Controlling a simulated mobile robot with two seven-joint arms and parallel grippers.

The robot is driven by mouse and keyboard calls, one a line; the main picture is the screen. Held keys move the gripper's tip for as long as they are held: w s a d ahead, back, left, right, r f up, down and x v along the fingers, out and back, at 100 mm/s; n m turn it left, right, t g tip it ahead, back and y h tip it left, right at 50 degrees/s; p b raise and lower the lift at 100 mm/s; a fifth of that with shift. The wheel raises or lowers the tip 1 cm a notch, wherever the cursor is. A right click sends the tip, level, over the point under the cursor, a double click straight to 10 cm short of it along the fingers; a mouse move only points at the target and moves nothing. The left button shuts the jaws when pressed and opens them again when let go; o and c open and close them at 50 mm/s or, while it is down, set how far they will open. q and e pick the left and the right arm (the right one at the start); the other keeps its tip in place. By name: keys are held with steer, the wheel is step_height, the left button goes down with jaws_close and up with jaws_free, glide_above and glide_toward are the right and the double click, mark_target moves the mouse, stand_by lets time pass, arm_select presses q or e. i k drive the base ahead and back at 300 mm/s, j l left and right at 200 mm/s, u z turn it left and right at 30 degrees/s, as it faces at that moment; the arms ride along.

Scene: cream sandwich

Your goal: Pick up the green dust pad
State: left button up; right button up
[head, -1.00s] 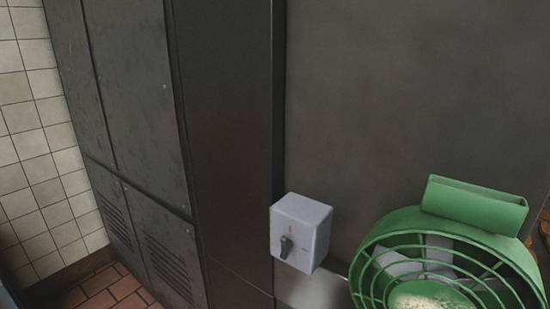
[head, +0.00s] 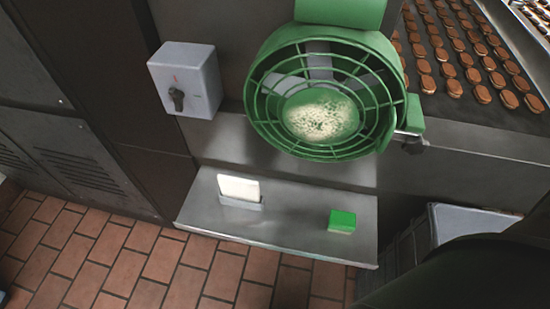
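A small green block with a pale lower part, the green dust pad (head: 342,221), lies on the right part of a grey metal shelf (head: 285,227). The shelf is low, under a round green fan. Neither of my grippers shows in the head view. A dark shape at the lower right corner may be part of my arm; I cannot tell.
The green fan (head: 270,128) with a wire guard hangs above the shelf. A white card in a grey holder (head: 240,203) stands left of the pad. A grey switch box (head: 205,80) is on the wall. A grey crate (head: 470,222) stands at right. Brown biscuits (head: 453,88) lie on a surface at upper right.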

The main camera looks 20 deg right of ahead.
mark_target(340, 222)
steer(key=z, duration=1.65)
